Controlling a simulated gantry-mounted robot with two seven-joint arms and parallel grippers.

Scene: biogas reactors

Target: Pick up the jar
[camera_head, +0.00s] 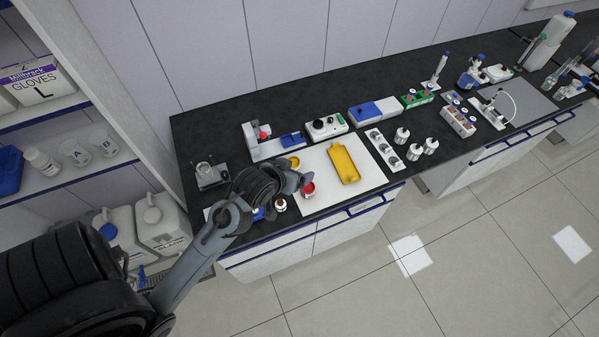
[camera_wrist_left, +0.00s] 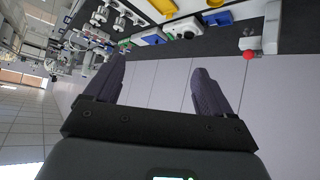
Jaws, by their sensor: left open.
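My left arm comes in from the left in the head view, and its gripper (camera_head: 300,181) is over the left part of the bench. In the left wrist view its two dark fingers (camera_wrist_left: 158,78) are wide apart with nothing between them. A jar with a red top (camera_head: 309,190) is by the gripper in the head view; I cannot tell the gap in height. I cannot tell which jar the task names. My right gripper is not in view.
A yellow tray (camera_head: 344,163) lies on a white mat (camera_head: 318,170). A small brown-topped bottle (camera_head: 281,205) stands near the front edge. A balance with a beaker (camera_head: 208,176) is at left, and instruments (camera_head: 326,127) line the back.

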